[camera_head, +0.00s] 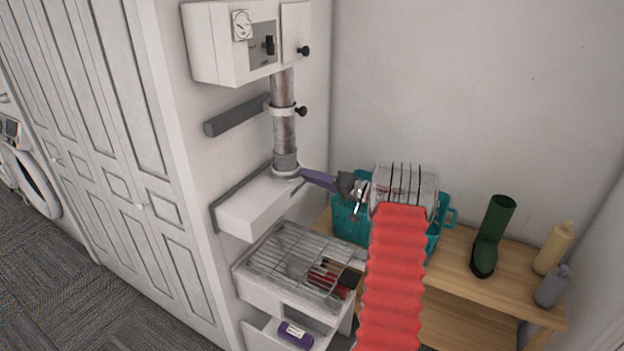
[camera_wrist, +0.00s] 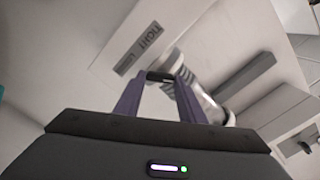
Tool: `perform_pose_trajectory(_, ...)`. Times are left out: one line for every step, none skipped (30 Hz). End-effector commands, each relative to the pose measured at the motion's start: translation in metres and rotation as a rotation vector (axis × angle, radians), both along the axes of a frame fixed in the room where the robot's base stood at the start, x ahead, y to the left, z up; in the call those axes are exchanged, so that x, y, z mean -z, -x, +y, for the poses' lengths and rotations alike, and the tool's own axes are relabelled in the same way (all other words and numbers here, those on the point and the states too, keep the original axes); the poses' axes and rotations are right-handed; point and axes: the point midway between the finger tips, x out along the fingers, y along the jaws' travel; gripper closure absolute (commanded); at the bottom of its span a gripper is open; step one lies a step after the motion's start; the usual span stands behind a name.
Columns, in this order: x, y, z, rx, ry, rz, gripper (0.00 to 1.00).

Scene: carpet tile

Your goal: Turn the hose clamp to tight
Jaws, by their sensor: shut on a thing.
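The hose clamp (camera_head: 285,172) is a pale ring at the foot of the upright metal pipe (camera_head: 284,132), just above a white box (camera_head: 262,204). In the wrist view a dark tab of the clamp (camera_wrist: 160,76) sits between my purple fingertips. My gripper (camera_head: 304,174) reaches in from the right and is shut on this tab; it also shows in the wrist view (camera_wrist: 161,80). The fingers hide part of the clamp.
Above are a second collar with a black knob (camera_head: 301,111) and a white control box (camera_head: 232,42). Below is a wire rack (camera_head: 297,262). At right, a wooden bench (camera_head: 462,262) holds a teal basket (camera_head: 349,222), a green boot (camera_head: 492,237) and bottles.

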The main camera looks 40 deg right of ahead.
Motion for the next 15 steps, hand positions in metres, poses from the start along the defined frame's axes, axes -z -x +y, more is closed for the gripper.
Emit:
perform_pose_trajectory(0.0007,0.0000,-0.0010,0.002,-0.041,0.016,0.86)
perform_pose_trajectory(0.0007,-0.0002,-0.0010,0.003,-0.069,0.025,0.86)
perform_pose_trajectory(0.0008,-0.0001,-0.0013,0.003,-0.104,0.039,0.86)
perform_pose_trajectory(0.0009,-0.0002,-0.0013,0.003,-0.130,0.048,0.86)
perform_pose_trajectory(0.0011,-0.0002,-0.0014,0.003,-0.158,0.058,0.86)
perform_pose_trajectory(0.0012,-0.0002,-0.0015,0.003,-0.193,0.071,0.86)
perform_pose_trajectory(0.0013,-0.0003,-0.0016,0.003,-0.220,0.080,0.86)
perform_pose_trajectory(0.0014,-0.0003,-0.0016,0.003,-0.247,0.090,0.86)
perform_pose_trajectory(0.0016,-0.0003,-0.0018,0.004,-0.283,0.102,0.86)
perform_pose_trajectory(0.0018,-0.0003,-0.0018,0.004,-0.309,0.112,0.86)
perform_pose_trajectory(0.0019,-0.0003,-0.0019,0.004,-0.337,0.122,0.86)
perform_pose_trajectory(0.0020,-0.0004,-0.0020,0.004,-0.372,0.134,0.86)
perform_pose_trajectory(0.0021,-0.0004,-0.0020,0.005,-0.399,0.145,0.86)
perform_pose_trajectory(0.0023,-0.0004,-0.0021,0.005,-0.426,0.154,0.86)
perform_pose_trajectory(0.0025,-0.0004,-0.0022,0.005,-0.462,0.167,0.86)
